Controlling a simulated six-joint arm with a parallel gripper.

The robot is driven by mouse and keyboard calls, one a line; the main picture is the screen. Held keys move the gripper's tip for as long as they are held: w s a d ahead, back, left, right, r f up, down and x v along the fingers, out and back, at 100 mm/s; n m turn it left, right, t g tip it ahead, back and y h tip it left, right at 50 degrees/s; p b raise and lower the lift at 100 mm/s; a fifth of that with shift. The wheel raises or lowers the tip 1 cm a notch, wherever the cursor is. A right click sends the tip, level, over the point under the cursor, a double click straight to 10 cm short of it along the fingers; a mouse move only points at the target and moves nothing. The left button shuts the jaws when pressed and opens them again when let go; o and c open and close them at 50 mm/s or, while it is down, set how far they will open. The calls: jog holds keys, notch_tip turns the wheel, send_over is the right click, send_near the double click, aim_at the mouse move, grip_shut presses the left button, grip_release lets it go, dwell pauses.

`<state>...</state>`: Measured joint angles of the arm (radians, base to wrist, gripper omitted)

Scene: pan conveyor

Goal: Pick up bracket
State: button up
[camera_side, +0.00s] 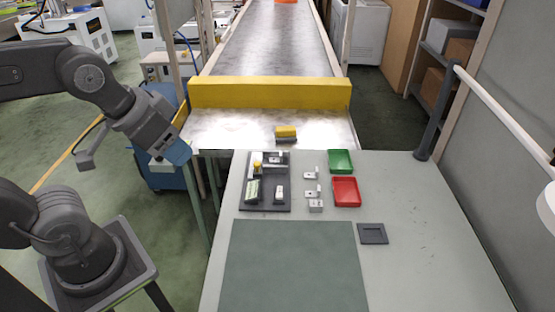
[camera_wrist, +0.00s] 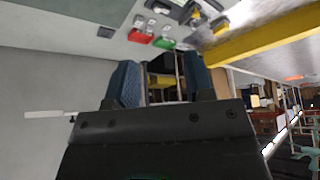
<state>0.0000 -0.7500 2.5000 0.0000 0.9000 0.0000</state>
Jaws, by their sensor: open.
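Several small light-grey metal brackets (camera_side: 312,194) stand in a short column on the table, between the dark parts tray and the coloured bins. They also show, small, near the top of the wrist view (camera_wrist: 150,28). The dark parts tray (camera_side: 244,206) holds several small parts, including white, yellow and pale green pieces. My gripper (camera_side: 176,158) is off the table's left side, above the floor and well away from the brackets. In the wrist view its two blue-grey fingers (camera_wrist: 162,80) stand apart with nothing between them.
A green bin (camera_side: 341,161) and a red bin (camera_side: 346,191) sit right of the brackets. A dark square holder (camera_side: 373,234) and a large green mat (camera_side: 290,270) lie nearer. A yellow barrier (camera_side: 270,94) crosses the conveyor; a yellow-topped block (camera_side: 286,132) sits before it.

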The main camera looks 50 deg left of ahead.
jog(key=shift+o, duration=0.7)
jog(key=n+g, duration=0.6)
jog(key=n, duration=0.3)
send_over(276, 162)
jog(key=f, duration=2.1)
jog(key=shift+s+f, duration=0.25)
jog(key=shift+w+f, duration=0.15)
jog(key=shift+f, duration=1.15)
jog(key=shift+w+f, duration=0.1)
jog(key=shift+f, duration=1.15)
